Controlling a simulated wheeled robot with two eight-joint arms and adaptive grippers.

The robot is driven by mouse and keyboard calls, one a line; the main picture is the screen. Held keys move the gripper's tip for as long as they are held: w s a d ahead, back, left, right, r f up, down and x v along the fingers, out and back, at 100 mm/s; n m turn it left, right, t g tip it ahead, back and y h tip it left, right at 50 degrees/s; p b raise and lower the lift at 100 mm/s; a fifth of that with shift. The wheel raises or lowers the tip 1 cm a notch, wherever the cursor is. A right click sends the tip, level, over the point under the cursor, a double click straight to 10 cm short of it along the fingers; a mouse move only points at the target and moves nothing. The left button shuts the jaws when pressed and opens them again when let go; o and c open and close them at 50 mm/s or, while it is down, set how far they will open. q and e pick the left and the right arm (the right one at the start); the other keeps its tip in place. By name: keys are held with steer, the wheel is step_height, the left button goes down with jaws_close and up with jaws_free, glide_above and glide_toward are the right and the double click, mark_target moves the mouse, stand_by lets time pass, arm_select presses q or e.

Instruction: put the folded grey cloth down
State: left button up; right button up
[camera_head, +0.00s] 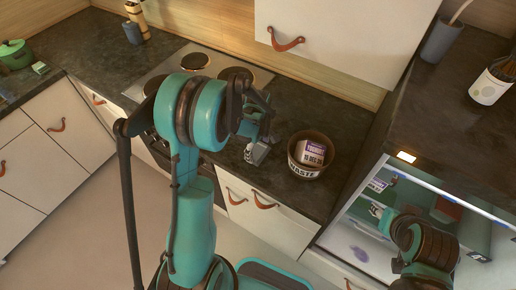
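My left arm comes up from the bottom middle, and its gripper (257,149) hangs low over the dark worktop, left of a round bin. A small grey folded piece, which looks like the grey cloth (257,155), shows at its fingertips, and the gripper appears shut on it. I cannot tell whether the cloth touches the worktop. My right arm is at the lower right, in front of the open lit compartment. Its gripper's fingers are hidden or too unclear to read.
The bin marked WASTE (309,157) holds a labelled carton (311,152). The hob (198,72) is behind my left arm. The open lit compartment (362,238) holds several packages. A grey cup (441,40) and a white pot (488,88) stand at upper right. Worktop in front of the bin is clear.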

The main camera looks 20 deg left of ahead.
mark_target(258, 150)
arm_select(q)
steer(key=shift+o, duration=0.5)
steer(key=shift+r, duration=0.1)
steer(key=shift+r+p, duration=0.35)
step_height(258, 150, up, 11)
steer(key=p, duration=0.2)
steer(key=s+d+r+m+t, duration=0.3)
steer(key=s+r+m, duration=0.1)
steer(key=s+m, duration=0.4)
steer(key=s+d+r+m+t, duration=0.4)
steer(key=s+r+m, duration=0.1)
steer(key=s+m, duration=0.3)
steer(key=shift+r, duration=0.15)
